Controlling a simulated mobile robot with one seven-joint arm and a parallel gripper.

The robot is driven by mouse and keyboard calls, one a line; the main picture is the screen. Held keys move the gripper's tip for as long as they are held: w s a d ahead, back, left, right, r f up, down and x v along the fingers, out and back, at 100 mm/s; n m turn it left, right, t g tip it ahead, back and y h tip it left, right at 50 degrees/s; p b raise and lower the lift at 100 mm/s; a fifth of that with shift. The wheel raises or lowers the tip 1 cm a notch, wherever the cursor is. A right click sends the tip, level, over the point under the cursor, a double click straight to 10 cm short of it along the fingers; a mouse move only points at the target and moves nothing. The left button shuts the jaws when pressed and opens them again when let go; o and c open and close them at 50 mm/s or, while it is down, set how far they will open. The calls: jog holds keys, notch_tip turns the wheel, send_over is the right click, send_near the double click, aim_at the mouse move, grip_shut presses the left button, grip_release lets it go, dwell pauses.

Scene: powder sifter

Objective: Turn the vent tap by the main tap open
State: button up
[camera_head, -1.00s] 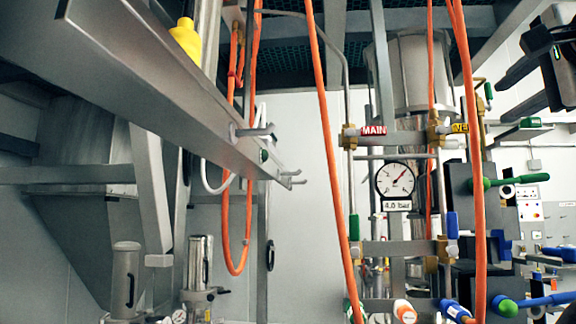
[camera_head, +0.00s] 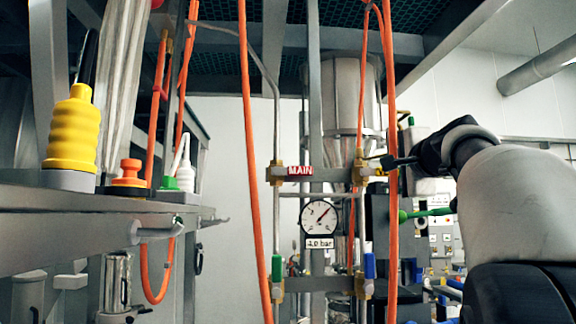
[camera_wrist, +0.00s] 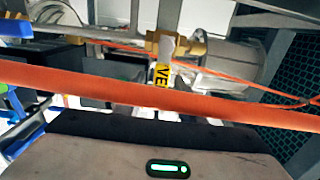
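The vent tap (camera_head: 362,172) sits on a brass fitting right of the main tap, which has a red MAIN label (camera_head: 300,170). My gripper (camera_head: 388,163) reaches in from the right, its tip close to the vent tap; contact is unclear. In the wrist view, the yellow vent label (camera_wrist: 162,76) hangs just beyond my gripper (camera_wrist: 165,112), below a brass valve body (camera_wrist: 160,42). An orange hose crosses in front and hides much of the fingers, so their opening is unclear.
Orange hoses (camera_head: 250,150) hang in front of the pipework. A round gauge (camera_head: 319,217) sits below the main tap. Green-handled (camera_head: 277,266) and blue-handled (camera_head: 369,264) valves are lower.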

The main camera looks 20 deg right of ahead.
jog(key=shift+w, duration=0.15)
jog(key=shift+c, duration=0.2)
grip_shut()
